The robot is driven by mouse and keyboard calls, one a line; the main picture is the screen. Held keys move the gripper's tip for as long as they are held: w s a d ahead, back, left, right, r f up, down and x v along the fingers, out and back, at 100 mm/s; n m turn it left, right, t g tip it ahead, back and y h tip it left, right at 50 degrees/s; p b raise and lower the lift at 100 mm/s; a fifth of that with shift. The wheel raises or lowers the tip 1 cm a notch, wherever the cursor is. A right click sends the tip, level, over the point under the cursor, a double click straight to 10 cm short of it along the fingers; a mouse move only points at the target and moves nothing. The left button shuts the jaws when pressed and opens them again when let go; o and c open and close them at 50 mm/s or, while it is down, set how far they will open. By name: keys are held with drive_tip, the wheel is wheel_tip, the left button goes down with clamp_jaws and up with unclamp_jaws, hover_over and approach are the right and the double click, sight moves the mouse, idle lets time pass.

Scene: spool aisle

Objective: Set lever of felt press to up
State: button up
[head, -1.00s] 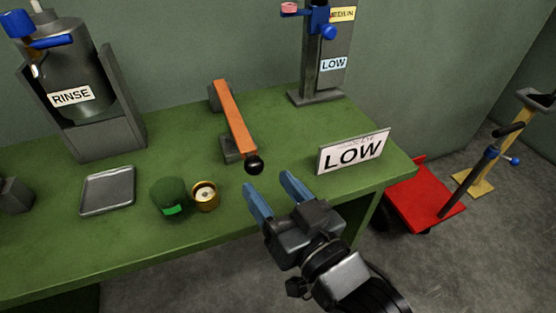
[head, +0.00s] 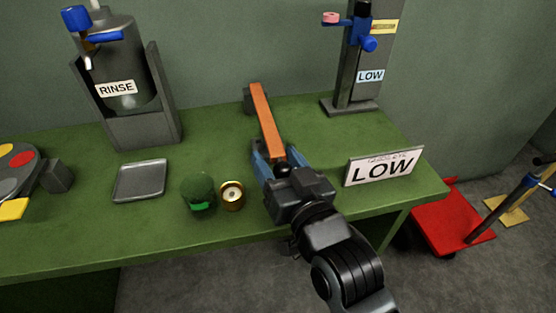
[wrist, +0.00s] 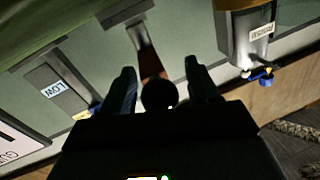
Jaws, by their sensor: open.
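The felt press has an orange lever (head: 266,120) that lies low over the green table, with a dark block at its far end. Its near end carries a black ball knob (head: 283,170). My gripper (head: 276,153) is open, with its blue fingers on either side of the knob end of the lever. In the wrist view the dark knob (wrist: 158,95) sits between the two open fingers, with the orange lever (wrist: 150,58) running away behind it. Whether a finger touches the knob I cannot tell.
A green lidded jar (head: 198,190) and a brass cup (head: 232,196) stand left of my gripper, near a grey tray (head: 140,181). A LOW sign (head: 383,167) stands to the right. The RINSE dispenser (head: 118,80) and a LOW-labelled stand (head: 350,75) are behind.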

drive_tip(key=shift+s+a, duration=0.1)
drive_tip(key=shift+a, duration=0.1)
clamp_jaws()
